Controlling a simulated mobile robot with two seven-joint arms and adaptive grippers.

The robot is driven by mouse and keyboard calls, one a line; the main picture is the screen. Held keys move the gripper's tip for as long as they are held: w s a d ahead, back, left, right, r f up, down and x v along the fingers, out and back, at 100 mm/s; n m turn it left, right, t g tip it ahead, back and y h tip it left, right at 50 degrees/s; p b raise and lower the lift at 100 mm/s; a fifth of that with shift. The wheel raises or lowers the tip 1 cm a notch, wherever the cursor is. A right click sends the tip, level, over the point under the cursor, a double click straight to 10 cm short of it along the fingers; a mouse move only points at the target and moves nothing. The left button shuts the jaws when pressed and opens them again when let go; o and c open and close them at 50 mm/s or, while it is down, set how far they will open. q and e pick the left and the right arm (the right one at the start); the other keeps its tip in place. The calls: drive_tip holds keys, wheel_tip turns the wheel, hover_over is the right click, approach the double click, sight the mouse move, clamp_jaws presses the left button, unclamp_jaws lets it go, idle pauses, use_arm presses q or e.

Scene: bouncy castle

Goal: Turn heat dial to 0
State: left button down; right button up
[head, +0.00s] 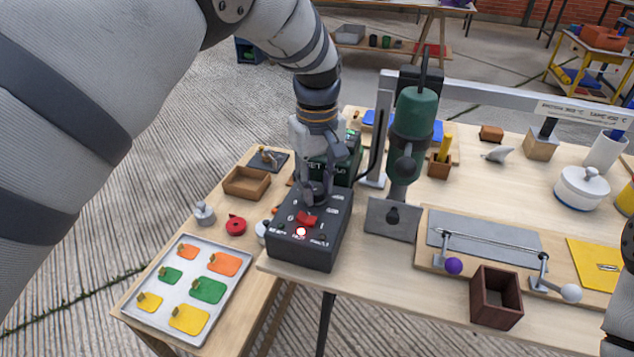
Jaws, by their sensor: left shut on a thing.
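A dark control box (302,253) stands at the front left edge of the workbench. Its top panel carries small white markings, a red switch-like part (307,217) and a glowing red light (300,232). My left gripper (316,198) comes down from above onto the rear part of this panel. Its fingers are shut on the heat dial, which they mostly hide. I cannot read which number the dial points to. My right gripper is out of view; only a bit of my right arm shows at the right edge.
A green device (410,125) on a stand rises just right of my left gripper. Behind the box is a dark green display unit (338,165). A tray (233,270) with coloured tags, a red round object (236,225) and a wooden tray (247,183) lie left. A dark open box (496,298) stands right.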

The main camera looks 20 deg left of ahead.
sight(317, 189)
use_arm(q)
drive_tip(key=shift+n, duration=0.3)
drive_tip(key=c, duration=1.3)
unclamp_jaws()
wheel_tip(317, 189, up, 12)
drive_tip(key=shift+f, duration=0.1)
